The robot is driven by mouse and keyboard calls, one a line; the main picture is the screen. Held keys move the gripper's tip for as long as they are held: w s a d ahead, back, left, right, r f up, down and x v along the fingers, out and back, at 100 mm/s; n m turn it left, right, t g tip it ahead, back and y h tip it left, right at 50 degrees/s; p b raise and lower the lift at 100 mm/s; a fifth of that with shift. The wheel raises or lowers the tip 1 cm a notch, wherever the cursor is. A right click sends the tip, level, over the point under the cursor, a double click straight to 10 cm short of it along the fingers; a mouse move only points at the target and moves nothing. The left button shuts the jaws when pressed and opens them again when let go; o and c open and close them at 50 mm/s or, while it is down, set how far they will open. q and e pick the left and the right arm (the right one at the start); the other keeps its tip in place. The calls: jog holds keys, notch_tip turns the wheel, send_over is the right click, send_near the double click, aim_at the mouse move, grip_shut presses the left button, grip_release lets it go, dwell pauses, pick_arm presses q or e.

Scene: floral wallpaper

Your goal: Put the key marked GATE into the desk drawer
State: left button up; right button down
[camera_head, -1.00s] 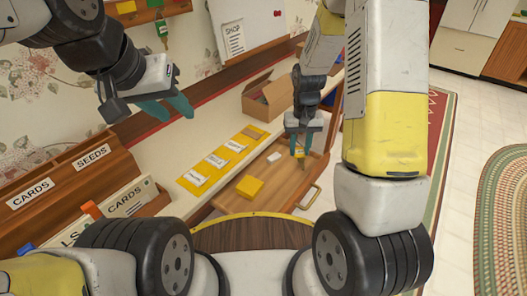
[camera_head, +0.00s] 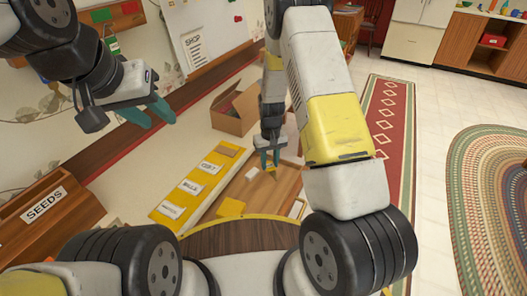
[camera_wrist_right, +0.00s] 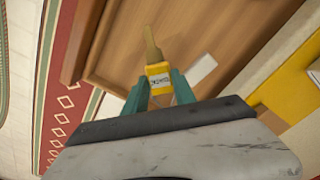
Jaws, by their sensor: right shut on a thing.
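My right gripper (camera_head: 268,158) is shut on a key (camera_wrist_right: 152,42) with a yellow tag (camera_wrist_right: 158,76). The tag has dark lettering on a white patch, too small to read surely. The key's shaft points away from the fingers. The gripper holds it over the open wooden desk drawer (camera_head: 262,200), whose floor also shows in the right wrist view (camera_wrist_right: 215,45). I cannot tell how high above the drawer floor the key is. My left gripper (camera_head: 150,112) is open and empty, raised at the left in front of the wall.
A yellow strip with labelled spaces (camera_head: 175,207) lies on the desk. An open cardboard box (camera_head: 232,122) stands behind. A SEEDS box (camera_head: 45,208) is at left.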

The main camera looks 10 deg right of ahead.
aim_at(270, 165)
jog(key=shift+f, duration=1.5)
jog(key=c, duration=1.3)
grip_release()
jog(key=shift+f, duration=0.15)
